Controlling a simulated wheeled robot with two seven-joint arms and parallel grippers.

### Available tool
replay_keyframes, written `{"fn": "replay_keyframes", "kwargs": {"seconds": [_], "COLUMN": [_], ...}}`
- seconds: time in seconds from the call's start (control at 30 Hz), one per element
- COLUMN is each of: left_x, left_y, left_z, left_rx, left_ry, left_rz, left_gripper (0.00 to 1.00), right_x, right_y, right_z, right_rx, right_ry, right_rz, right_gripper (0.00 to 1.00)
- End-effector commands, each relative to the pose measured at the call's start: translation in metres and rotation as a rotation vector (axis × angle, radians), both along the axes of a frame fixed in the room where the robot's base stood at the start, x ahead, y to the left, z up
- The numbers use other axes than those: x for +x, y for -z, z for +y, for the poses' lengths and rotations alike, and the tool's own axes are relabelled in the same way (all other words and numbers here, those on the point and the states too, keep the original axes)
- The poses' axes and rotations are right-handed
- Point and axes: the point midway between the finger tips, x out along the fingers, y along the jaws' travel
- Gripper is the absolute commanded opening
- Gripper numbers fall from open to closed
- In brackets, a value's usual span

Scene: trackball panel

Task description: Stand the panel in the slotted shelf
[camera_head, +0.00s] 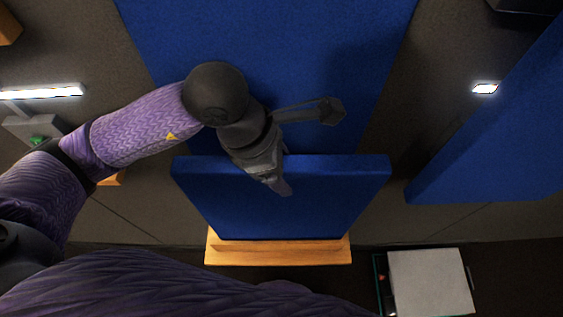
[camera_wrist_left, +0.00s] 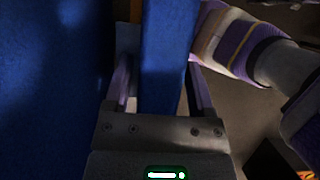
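A thick blue panel (camera_head: 285,215) stands about upright in the head view, its top edge up. Its lower edge meets a light wooden shelf piece (camera_head: 278,252); I cannot tell whether it sits in a slot. My left gripper (camera_head: 278,182) is at the panel's top edge, near the middle, with one finger over the front face. In the left wrist view the panel (camera_wrist_left: 165,60) shows edge-on between the two fingers of my left gripper (camera_wrist_left: 163,80). I cannot tell whether both fingers touch it. My right gripper is not in view.
A large blue surface (camera_head: 330,40) lies behind the panel, and another blue board (camera_head: 510,130) stands at the right. A white-topped box (camera_head: 430,280) is at the lower right. A lit lamp bar (camera_head: 45,91) is at the left. Grey floor shows between them.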

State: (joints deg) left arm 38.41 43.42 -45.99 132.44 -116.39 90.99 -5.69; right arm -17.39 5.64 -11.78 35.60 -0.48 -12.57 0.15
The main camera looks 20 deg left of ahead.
Motion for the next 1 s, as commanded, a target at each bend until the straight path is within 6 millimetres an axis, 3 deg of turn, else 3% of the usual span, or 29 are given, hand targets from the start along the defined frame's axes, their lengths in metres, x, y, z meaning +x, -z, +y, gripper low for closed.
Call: {"fn": "replay_keyframes", "kwargs": {"seconds": [0.03,0.1,0.33,0.7,0.83,1.0], "left_x": [0.0,0.0,0.0,-0.008,-0.01,-0.011], "left_y": [0.0,0.0,0.0,-0.079,-0.091,-0.092], "left_z": [0.0,0.0,0.0,0.031,0.036,0.037], "left_rx": [0.0,0.0,0.002,0.002,0.001,0.001], "left_ry": [0.0,0.0,-0.001,-0.002,-0.001,-0.001], "left_rz": [0.0,0.0,0.002,-0.003,-0.001,0.002], "left_gripper": [0.83,0.92,0.92,0.92,0.92,0.92], "right_x": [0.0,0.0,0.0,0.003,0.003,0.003], "right_y": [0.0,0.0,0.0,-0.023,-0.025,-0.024], "right_z": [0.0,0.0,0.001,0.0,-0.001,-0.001], "right_rx": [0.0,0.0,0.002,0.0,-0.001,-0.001], "right_ry": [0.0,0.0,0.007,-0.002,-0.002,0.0], "right_rz": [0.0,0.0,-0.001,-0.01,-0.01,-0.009], "right_gripper": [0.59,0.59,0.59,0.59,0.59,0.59]}}
